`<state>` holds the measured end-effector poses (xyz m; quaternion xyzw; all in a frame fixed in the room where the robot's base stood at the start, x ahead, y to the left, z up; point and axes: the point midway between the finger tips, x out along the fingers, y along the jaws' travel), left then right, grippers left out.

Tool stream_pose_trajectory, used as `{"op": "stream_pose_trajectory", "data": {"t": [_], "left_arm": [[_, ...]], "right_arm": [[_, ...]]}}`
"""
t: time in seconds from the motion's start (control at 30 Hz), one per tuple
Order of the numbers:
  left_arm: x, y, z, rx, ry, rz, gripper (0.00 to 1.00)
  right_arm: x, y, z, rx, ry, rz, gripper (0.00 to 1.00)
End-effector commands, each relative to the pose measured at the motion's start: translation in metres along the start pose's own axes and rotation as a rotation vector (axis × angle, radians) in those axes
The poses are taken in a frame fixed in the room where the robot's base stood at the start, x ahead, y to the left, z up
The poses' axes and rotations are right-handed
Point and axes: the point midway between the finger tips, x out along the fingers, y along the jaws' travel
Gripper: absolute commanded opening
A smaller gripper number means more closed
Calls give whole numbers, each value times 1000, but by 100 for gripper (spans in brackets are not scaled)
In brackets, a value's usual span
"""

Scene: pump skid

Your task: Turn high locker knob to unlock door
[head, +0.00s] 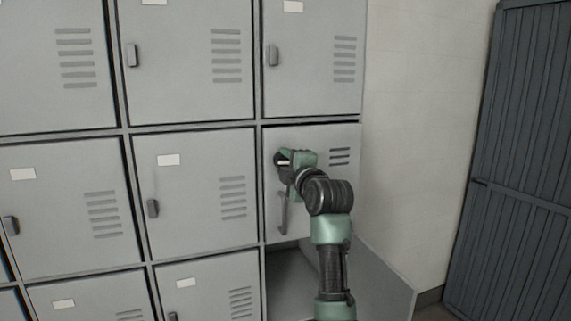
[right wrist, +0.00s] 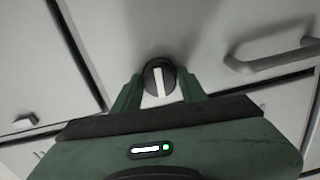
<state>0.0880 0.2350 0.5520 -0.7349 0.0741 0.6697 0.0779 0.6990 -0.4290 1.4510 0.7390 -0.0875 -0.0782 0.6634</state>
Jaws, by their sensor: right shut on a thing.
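The locker door (head: 340,190) with the knob is in the right column of the head view, middle row. It looks flush in its frame. The knob (right wrist: 158,76) is round and black with a white bar, which stands nearly upright in the right wrist view. My right gripper (head: 284,159) is at the door's upper left and covers most of the knob in the head view. In the right wrist view its two green fingers (right wrist: 159,88) are shut on the knob from both sides. A grey bar handle (head: 283,213) is below the knob. My left gripper is out of view.
Other grey lockers (head: 190,200) with small dark latches fill the left and top. Below the knob's door, an open compartment (head: 290,280) has its door (head: 375,285) swung out to the right. A pale wall (head: 425,130) and a dark ribbed door (head: 525,160) stand at right.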

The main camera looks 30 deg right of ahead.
Motion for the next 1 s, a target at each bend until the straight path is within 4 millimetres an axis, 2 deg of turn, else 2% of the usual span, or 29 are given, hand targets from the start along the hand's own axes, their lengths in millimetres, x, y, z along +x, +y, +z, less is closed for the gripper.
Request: {"op": "stream_pose_trajectory", "data": {"t": [1.0], "left_arm": [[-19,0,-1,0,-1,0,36]], "right_arm": [[0,-1,0,932,-3,-4,1]]}}
